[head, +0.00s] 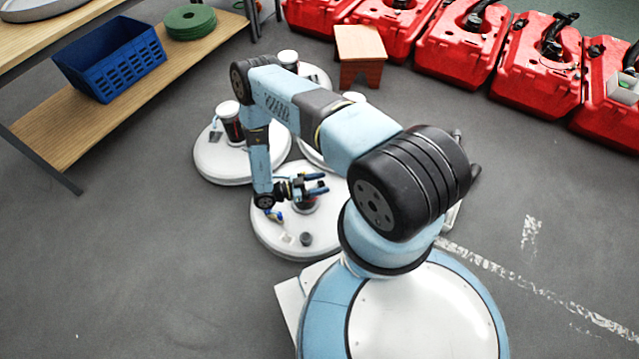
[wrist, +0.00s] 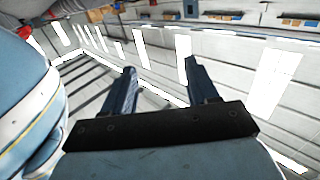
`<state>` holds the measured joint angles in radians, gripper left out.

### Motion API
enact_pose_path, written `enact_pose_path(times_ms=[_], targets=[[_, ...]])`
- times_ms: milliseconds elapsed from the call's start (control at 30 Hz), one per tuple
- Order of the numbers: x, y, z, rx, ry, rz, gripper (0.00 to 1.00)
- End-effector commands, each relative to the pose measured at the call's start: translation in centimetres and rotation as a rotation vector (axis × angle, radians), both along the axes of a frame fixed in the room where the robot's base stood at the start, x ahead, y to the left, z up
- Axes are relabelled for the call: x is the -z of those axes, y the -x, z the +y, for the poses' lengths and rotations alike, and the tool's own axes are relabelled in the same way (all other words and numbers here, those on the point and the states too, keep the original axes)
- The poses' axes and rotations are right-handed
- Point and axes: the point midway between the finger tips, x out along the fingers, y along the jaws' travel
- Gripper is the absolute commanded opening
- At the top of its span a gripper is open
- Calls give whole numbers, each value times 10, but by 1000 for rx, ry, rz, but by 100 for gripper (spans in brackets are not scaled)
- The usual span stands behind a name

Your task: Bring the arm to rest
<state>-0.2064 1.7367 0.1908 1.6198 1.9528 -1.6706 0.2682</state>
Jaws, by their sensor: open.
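My gripper (head: 318,184) is over the nearest white round disc (head: 270,236) in the head view, its fingers pointing right. The fingers are apart with nothing between them. In the wrist view my gripper (wrist: 160,85) also shows two blue fingers spread, with empty space between. My arm bends up from my base, across, and down to the gripper. I cannot tell how high the gripper is above the disc.
More white discs (head: 208,165) with dark cylinders stand behind. A small dark cap (head: 306,239) lies on the nearest disc. Floor at left front is clear.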

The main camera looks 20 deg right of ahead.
Motion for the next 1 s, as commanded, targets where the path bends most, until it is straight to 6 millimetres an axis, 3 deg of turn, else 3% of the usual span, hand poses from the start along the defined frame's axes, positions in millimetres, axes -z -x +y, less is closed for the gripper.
enact_pose_path(times_ms=[467,667,1000], targets=[[-2,-8,0,-6,-16,-12,58],[-23,-59,1,-56,-134,-92,58],[-89,-172,10,-215,-410,-246,58]])
